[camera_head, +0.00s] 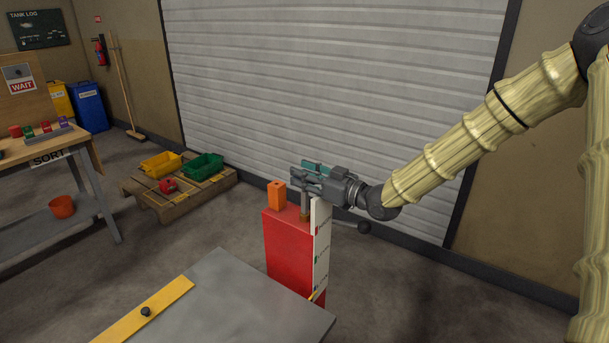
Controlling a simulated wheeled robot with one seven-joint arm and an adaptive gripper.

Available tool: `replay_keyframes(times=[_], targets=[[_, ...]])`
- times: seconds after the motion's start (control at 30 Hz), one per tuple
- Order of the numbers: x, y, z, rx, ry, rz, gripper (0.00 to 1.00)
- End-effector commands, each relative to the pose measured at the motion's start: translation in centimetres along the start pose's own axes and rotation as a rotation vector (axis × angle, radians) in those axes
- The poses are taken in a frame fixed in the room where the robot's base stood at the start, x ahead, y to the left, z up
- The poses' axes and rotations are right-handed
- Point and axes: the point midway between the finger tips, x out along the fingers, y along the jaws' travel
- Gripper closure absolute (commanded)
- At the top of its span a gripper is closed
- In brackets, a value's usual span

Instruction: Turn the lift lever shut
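A red cabinet (289,247) stands in the middle, with a white marked panel (321,250) on its right side. On the cabinet top a short grey post with a brown foot (305,214) stands under my gripper. My gripper (300,178) is level above the cabinet top, pointing left. A teal bar (316,167) shows along its far side; I cannot tell whether it is held. The fingers overlap the post's top, so their contact and opening are unclear.
An orange block (277,195) stands on the cabinet's left top. A grey table (225,305) with a yellow strip is in front. A pallet (178,195) with yellow and green bins lies behind left.

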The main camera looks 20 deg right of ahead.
Motion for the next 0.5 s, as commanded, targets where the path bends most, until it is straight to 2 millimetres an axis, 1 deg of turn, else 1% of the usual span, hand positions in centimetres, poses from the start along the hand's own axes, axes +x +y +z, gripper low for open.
replay_keyframes(times=[0.07, 0.1, 0.27, 0.3, 0.5], targets=[[-0.02, 0.00, 0.01, 0.000, 0.000, 0.000, 0.66], [-0.02, 0.00, 0.01, 0.000, 0.000, 0.000, 0.68], [-0.05, 0.01, 0.02, 0.000, 0.000, 0.000, 0.97], [-0.05, 0.02, 0.02, 0.000, 0.000, 0.000, 1.00], [-0.08, 0.04, 0.03, 0.000, 0.000, 0.003, 1.00]])
